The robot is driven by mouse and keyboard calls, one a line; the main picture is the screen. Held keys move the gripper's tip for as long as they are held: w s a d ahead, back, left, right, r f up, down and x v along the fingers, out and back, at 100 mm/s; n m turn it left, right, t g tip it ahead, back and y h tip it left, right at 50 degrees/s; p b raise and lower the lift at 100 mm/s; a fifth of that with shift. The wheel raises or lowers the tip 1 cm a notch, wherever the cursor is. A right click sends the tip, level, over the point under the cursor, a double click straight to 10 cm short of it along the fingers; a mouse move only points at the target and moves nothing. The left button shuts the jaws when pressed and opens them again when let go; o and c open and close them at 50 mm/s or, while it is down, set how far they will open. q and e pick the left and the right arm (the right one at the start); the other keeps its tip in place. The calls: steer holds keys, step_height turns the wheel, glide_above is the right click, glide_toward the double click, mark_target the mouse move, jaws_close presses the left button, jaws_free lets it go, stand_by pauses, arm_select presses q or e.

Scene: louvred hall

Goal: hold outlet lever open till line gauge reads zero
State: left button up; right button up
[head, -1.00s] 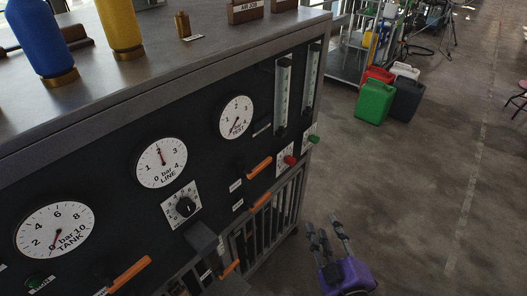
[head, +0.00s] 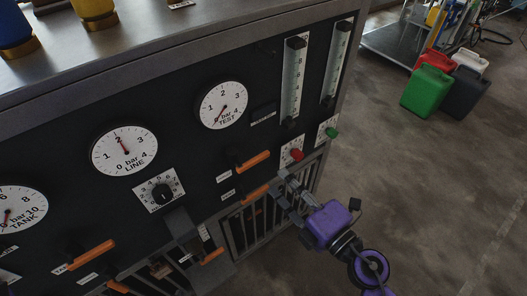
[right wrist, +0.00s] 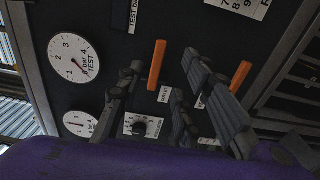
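The line gauge (head: 124,150) is a white dial on the dark panel in the head view, with its red needle near 2 bar. Two orange levers, an upper one (head: 253,160) and a lower one (head: 257,191), stick out to its right. My right gripper (head: 281,190), on a purple wrist, is open just right of the lower lever. In the right wrist view its fingers (right wrist: 170,105) are spread, with one orange lever (right wrist: 157,63) showing between them and another (right wrist: 240,75) behind the right finger. My left gripper is out of view.
The test gauge (head: 223,105) reads near zero. A black knob (head: 162,193) sits below the line gauge. Red (head: 296,154) and green (head: 332,132) knobs and a barred grille (head: 250,225) lie close to the gripper. Jerrycans (head: 428,92) stand on the floor; the floor at right is clear.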

mark_target(261, 160)
steer(key=x, duration=0.8)
steer(key=shift+s+a, duration=0.2)
steer(key=shift+a, duration=0.05)
steer(key=shift+w+a+r, duration=0.2)
steer(key=shift+w+a, duration=0.05)
steer(key=shift+w, duration=0.15)
steer(key=shift+w+a+f+p, duration=0.1)
steer(key=shift+w+a+p, duration=0.2)
steer(key=shift+w+p, duration=0.1)
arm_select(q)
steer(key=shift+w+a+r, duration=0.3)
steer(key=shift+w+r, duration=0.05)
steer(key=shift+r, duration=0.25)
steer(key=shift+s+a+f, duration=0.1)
arm_select(e)
jaws_close()
